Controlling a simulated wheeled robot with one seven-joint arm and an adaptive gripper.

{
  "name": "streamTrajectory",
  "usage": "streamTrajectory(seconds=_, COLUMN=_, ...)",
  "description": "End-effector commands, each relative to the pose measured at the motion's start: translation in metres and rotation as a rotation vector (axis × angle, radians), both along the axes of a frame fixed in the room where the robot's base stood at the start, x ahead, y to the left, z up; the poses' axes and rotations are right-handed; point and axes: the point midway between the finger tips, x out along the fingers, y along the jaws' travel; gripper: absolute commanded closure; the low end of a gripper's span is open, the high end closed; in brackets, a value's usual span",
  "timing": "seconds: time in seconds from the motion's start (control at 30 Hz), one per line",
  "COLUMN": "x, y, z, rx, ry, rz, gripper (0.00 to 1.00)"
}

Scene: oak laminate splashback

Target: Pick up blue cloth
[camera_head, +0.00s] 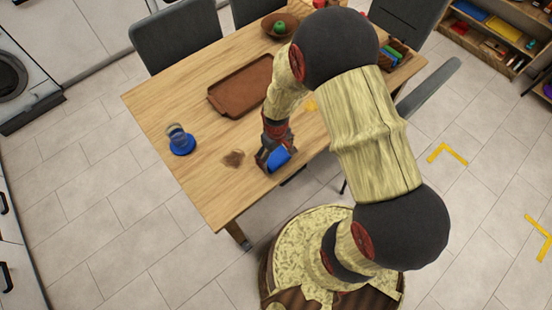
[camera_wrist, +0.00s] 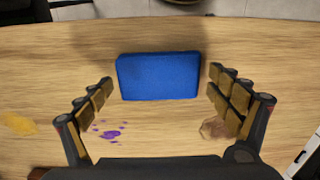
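The blue cloth (camera_wrist: 158,77) looks like a thick, flat, rectangular block in the wrist view. It lies on the wooden table (camera_wrist: 50,70) near an edge. In the head view the cloth (camera_head: 280,157) shows at the table's front edge, partly hidden by my gripper (camera_head: 268,155). In the wrist view my gripper (camera_wrist: 161,80) is open, with one finger toward each short side of the cloth. A narrow gap shows on both sides, and nothing is held. I cannot tell how far the fingertips are above the table.
A glass on a blue coaster (camera_head: 181,147) stands left, a brown tray (camera_head: 240,88) behind. A bowl (camera_head: 271,24) with a green fruit stands at the back. Brown (camera_head: 233,158), purple (camera_wrist: 112,134) and yellow (camera_wrist: 17,124) stains mark the table. Chairs stand around it.

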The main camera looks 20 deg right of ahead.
Motion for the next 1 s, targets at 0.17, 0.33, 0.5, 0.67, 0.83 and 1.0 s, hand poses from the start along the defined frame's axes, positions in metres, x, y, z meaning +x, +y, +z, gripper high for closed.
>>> streamTrajectory(seconds=0.17, x=0.0, y=0.0, z=0.0, rx=0.0, ry=0.0, rz=0.0, gripper=0.22)
streamTrajectory(seconds=0.33, x=0.0, y=0.0, z=0.0, rx=0.0, ry=0.0, rz=0.0, gripper=0.32)
streamTrajectory(seconds=0.5, x=0.0, y=0.0, z=0.0, rx=0.0, ry=0.0, rz=0.0, gripper=0.42)
streamTrajectory(seconds=0.67, x=0.0, y=0.0, z=0.0, rx=0.0, ry=0.0, rz=0.0, gripper=0.42)
streamTrajectory(seconds=0.83, x=0.0, y=0.0, z=0.003, rx=0.0, ry=0.0, rz=0.0, gripper=0.42)
streamTrajectory(seconds=1.0, x=0.001, y=0.0, z=0.018, rx=0.0, ry=-0.002, rz=0.0, gripper=0.42)
